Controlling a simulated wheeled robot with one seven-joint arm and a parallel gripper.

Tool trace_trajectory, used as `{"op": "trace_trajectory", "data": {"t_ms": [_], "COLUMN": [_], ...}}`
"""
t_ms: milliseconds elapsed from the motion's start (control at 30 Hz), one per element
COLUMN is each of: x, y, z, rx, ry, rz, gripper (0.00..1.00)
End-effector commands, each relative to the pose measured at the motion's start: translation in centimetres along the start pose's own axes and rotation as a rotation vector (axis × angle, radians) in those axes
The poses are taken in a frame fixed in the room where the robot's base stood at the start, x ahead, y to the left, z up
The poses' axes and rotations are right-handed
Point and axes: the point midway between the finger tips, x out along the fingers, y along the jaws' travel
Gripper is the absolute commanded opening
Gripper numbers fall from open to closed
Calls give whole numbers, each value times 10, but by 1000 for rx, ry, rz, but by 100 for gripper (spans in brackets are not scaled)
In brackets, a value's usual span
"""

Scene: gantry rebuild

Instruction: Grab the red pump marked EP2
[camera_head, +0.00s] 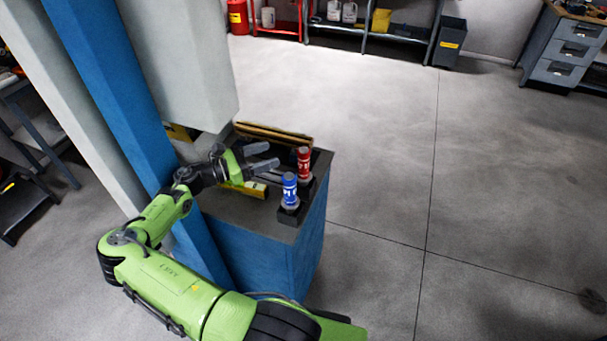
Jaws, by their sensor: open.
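The red pump (303,161) stands upright in a dark holder near the right edge of the blue cabinet's top. It carries white marking, too small to read surely. A blue pump (289,190) stands upright in its own dark holder nearer the front corner, left of and closer to me than the red one. My gripper (268,157) is open, its two grey fingers pointing right toward the red pump from the left. The fingertips appear a short way from the red pump, with nothing seen between them.
The blue cabinet (257,254) has a grey top (245,208). A yellow item (250,189) lies under the gripper, and a brown-edged tray (270,132) lies behind. A blue column (119,95) and a pale post (185,62) rise at left.

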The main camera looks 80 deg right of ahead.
Motion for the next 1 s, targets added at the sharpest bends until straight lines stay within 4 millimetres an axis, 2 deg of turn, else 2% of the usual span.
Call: {"op": "trace_trajectory", "data": {"t_ms": [267,500,667,767,1000], "x": [0,0,1,11,60], "y": [0,0,0,0,-1], "z": [-31,-71,-86,-85,-82], "rx": [0,0,0,0,0], "ry": [0,0,0,0,0], "rz": [0,0,0,-3,-4], "gripper": [67,67,67,67,67]}}
